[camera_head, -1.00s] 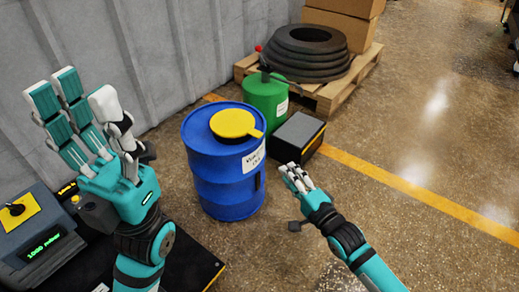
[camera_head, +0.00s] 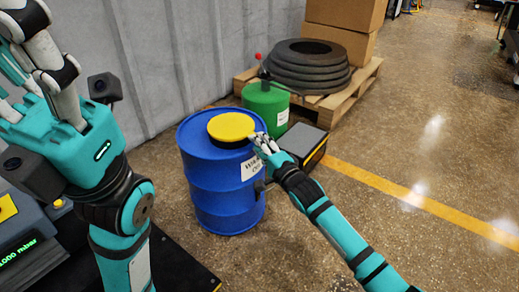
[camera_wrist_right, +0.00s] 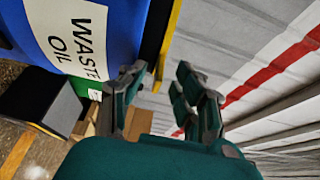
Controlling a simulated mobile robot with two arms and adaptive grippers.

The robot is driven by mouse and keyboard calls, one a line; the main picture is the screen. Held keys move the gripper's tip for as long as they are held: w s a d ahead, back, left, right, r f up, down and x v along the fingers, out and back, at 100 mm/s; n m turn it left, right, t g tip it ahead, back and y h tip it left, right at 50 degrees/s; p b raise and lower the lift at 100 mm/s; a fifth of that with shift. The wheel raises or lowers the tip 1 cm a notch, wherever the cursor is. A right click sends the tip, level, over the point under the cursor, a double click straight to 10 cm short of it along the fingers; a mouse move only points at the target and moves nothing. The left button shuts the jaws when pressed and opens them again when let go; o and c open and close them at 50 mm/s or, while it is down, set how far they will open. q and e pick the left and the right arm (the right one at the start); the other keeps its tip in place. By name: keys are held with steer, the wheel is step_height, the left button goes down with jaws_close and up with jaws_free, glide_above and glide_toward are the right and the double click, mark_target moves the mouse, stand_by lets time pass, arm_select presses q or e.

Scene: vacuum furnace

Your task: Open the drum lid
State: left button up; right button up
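The blue drum (camera_head: 222,185) stands upright on the floor with a white label. Its round yellow lid (camera_head: 231,126) lies flat on top. My right gripper (camera_head: 264,146) is at the right edge of the lid, covering the spot where its tab sticks out. In the right wrist view, the gripper (camera_wrist_right: 165,90) has its fingers apart. The lid's yellow edge (camera_wrist_right: 172,42) reaches down toward the gap between them; I cannot tell whether they touch it. The blue drum with "WASTE OIL" is at upper left there. My left gripper (camera_head: 45,65) is raised at far left, empty, fingers spread and partly cut off.
A green canister (camera_head: 265,103) stands behind the drum, with a dark box (camera_head: 300,143) to its right. A pallet (camera_head: 335,100) with black rings and cardboard boxes is behind. A device with a green display (camera_head: 18,252) is at lower left. Floor on the right is clear.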

jaws_close()
stand_by(0.4)
